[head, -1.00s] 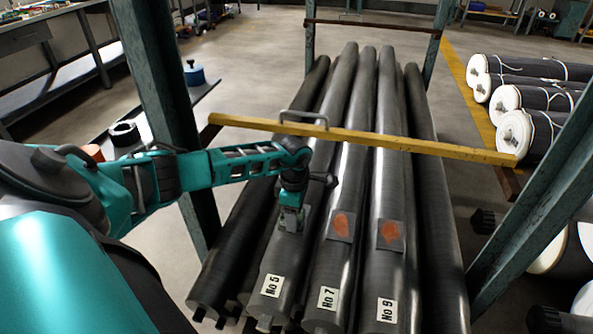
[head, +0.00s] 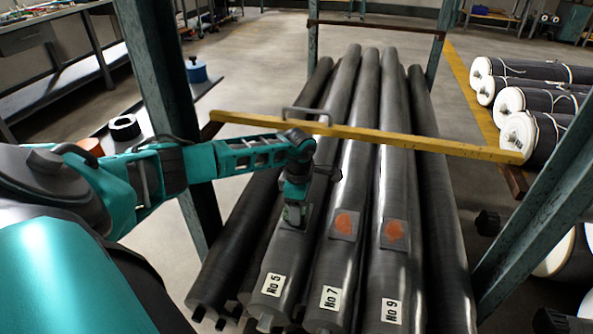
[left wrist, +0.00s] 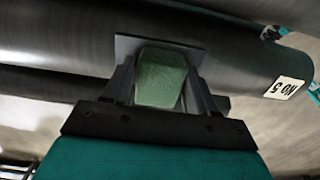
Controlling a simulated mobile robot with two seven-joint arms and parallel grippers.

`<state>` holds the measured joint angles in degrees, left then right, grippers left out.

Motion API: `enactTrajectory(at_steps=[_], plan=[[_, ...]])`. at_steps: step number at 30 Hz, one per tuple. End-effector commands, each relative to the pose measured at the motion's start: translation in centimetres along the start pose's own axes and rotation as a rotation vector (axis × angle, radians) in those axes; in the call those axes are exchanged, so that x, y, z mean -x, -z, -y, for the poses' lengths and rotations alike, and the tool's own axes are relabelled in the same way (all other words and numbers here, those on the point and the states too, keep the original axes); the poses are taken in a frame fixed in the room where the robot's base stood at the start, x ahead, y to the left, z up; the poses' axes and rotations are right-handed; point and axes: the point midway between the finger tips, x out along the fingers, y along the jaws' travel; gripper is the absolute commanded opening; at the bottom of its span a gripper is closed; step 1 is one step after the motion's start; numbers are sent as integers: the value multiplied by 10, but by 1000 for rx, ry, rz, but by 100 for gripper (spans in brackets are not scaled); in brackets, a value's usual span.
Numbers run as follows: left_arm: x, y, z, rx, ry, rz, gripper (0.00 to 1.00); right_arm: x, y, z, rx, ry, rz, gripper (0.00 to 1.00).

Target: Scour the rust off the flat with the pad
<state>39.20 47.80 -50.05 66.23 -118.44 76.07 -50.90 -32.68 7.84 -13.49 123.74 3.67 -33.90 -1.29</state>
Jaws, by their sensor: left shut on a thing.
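Three long grey rolls labelled No 5 (head: 272,285), No 7 (head: 329,297) and No 9 (head: 391,311) lie side by side. A flat on No 7 (head: 344,224) and a flat on No 9 (head: 395,233) each carry an orange rust patch. My left gripper (head: 294,216) is over the flat of roll No 5, shut on a green pad (left wrist: 161,78). In the left wrist view the pad lies against or just above that grey flat (left wrist: 128,48). Any rust under the pad is hidden. My right gripper is not in view.
A yellow bar (head: 370,136) with a metal handle crosses above the rolls, behind my left gripper. Green posts (head: 160,90) stand left and right of the rolls. White-ended rolls (head: 519,131) lie at the right. A black ring (head: 124,127) sits on a shelf at left.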

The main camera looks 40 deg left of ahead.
Motion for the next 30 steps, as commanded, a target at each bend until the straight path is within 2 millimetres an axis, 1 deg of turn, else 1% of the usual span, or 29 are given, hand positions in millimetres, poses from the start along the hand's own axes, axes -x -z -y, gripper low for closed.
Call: enactTrajectory(at_steps=[1, 5, 12, 18, 22, 30], plan=[[-4, 1, -1, 0, 1, -3, 33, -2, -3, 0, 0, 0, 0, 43], [-3, 1, -4, 1, 1, -3, 33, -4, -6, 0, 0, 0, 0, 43], [-4, 1, -22, 3, -1, -2, 33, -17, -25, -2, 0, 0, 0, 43], [-2, 0, -38, 1, 0, -2, 33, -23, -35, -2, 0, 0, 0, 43], [0, 0, -42, 1, 1, -2, 33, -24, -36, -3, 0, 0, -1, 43], [3, 0, -42, 0, 1, -1, 33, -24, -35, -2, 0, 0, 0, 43]])
